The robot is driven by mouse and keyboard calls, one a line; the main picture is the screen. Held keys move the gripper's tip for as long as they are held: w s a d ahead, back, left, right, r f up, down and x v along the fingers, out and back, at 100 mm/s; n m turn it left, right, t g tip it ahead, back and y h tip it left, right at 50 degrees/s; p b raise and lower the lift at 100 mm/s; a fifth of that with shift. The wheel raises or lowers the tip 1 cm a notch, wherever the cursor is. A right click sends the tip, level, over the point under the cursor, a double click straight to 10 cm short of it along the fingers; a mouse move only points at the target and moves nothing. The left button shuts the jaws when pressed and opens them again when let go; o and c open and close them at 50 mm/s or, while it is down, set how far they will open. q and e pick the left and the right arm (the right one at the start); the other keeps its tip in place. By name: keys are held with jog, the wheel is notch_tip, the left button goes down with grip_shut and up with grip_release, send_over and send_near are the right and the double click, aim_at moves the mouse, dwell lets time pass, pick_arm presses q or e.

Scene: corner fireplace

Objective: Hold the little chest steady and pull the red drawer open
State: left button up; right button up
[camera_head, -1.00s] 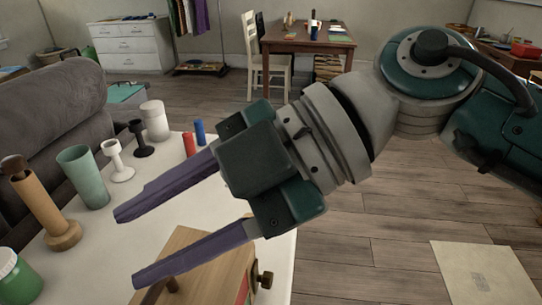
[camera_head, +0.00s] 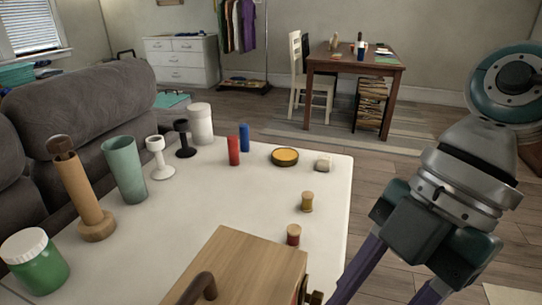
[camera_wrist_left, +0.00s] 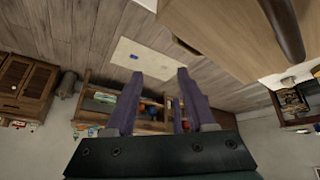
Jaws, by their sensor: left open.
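The little wooden chest (camera_head: 240,262) stands at the table's near edge in the head view, cut off by the bottom edge. It has a brown handle (camera_head: 203,286) on top. A narrow strip of red shows on its right side, with a dark knob (camera_head: 316,297); the drawer front is mostly hidden.
Open floor lies right of the table.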

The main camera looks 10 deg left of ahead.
pick_arm(q)
jog(key=w+d+r+m+g, duration=0.2)
jog(key=d+r+m+g, duration=0.3)
jog(key=m, duration=0.7)
jog(key=w+a+r+m+t+y, duration=0.1)
jog(key=w+a+m+y, duration=0.25)
jog(key=a+m, duration=0.35)
jog(key=w+a+r+m+t+y, duration=0.1)
jog(key=w+a+m+t+y, duration=0.1)
jog(key=a+m+y, duration=0.35)
jog(key=shift+m+h, duration=0.6)
jog(key=shift+m, duration=0.35)
jog(key=f, duration=0.3)
jog(key=a+f, duration=0.1)
jog(key=f, duration=0.2)
jog(key=a+f, duration=0.1)
jog(key=f, duration=0.2)
jog(key=shift+w+a+f, duration=0.15)
jog(key=shift+w, duration=0.2)
grip_shut()
